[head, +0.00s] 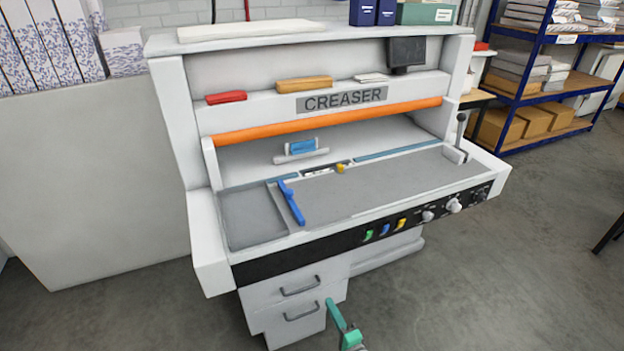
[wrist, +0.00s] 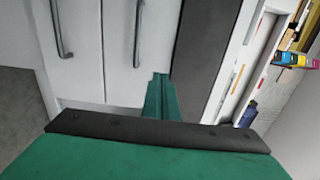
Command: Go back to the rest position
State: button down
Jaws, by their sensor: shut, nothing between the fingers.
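My gripper (head: 335,308) shows at the bottom of the head view, green, low in front of the drawers of the creaser. In the wrist view my gripper (wrist: 161,76) has its green fingers together, with nothing between them. The creaser (head: 220,115) is a large white machine with an orange bar and a grey bed. Its drawers (wrist: 85,35) fill much of the wrist view, beyond the fingertips. Whether the fingertips touch the drawer fronts I cannot tell.
A blue lever (head: 292,203) lies on the creaser's bed. Green, blue and yellow switches (head: 385,230) and knobs line its front edge. Blue shelving (head: 545,40) with boxes stands at the back right. The floor (head: 520,280) at the right is mostly clear.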

jog(key=s+a+f+n+g+h, duration=0.2)
jog(key=s+f, duration=0.3)
jog(key=s, duration=0.5)
jog(key=s+a+f+n+g+h, duration=0.1)
jog(key=s+f+n+g+h, duration=0.1)
jog(key=s+f, duration=0.65)
jog(key=s+r+n+h, duration=0.1)
jog(key=s+r, duration=0.2)
jog(key=s, duration=0.4)
jog(key=s+r+n+h, duration=0.1)
jog(key=s+r+n, duration=0.1)
jog(key=s+r, duration=0.35)
jog(key=s+a+r+n+t, duration=0.1)
jog(key=s+a+r+n, duration=0.1)
jog(key=s+r, duration=0.5)
jog(key=s+a+r+n+t, duration=0.1)
jog(key=s+a+r+n, duration=0.2)
jog(key=s+r, duration=0.4)
notch_tip(320, 180, up, 8)
jog(key=shift+a+f+n+t, duration=0.1)
jog(key=shift+a+n+t, duration=0.2)
jog(key=shift+n, duration=0.6)
